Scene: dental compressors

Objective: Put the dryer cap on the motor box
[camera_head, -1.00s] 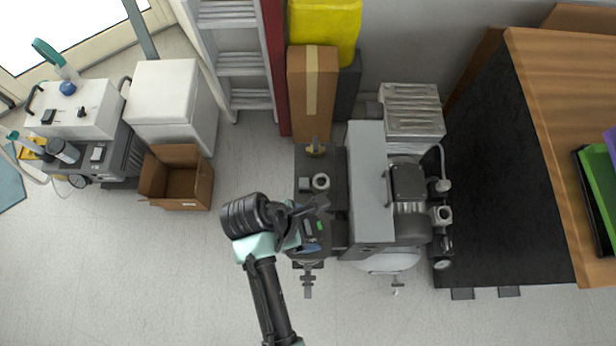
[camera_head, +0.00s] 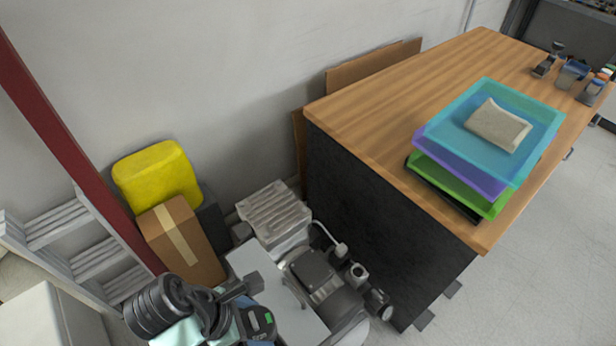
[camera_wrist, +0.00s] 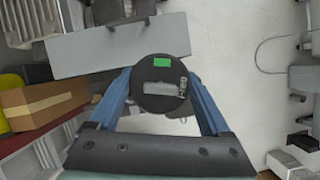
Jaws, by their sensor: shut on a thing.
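My gripper (camera_wrist: 160,88) is shut on the dryer cap (camera_wrist: 158,98), a round black piece with a green label. In the wrist view its blue fingers press on the cap from both sides. In the head view the cap (camera_head: 256,318) is low in the picture, partly hidden by my wrist. A light grey box (camera_head: 290,313), which seems to be the motor box, stands beside the dark motor. It also shows in the wrist view (camera_wrist: 95,54), where the cap overlaps its near edge. The cap seems held above it; the gap cannot be judged.
A dark motor (camera_head: 325,282) with fittings stands right of the grey box. A ribbed metal unit (camera_head: 273,218), a cardboard box (camera_head: 180,240) and a yellow container (camera_head: 157,177) are behind. A wooden-topped bench (camera_head: 385,130) with stacked trays (camera_head: 470,150) stands at right.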

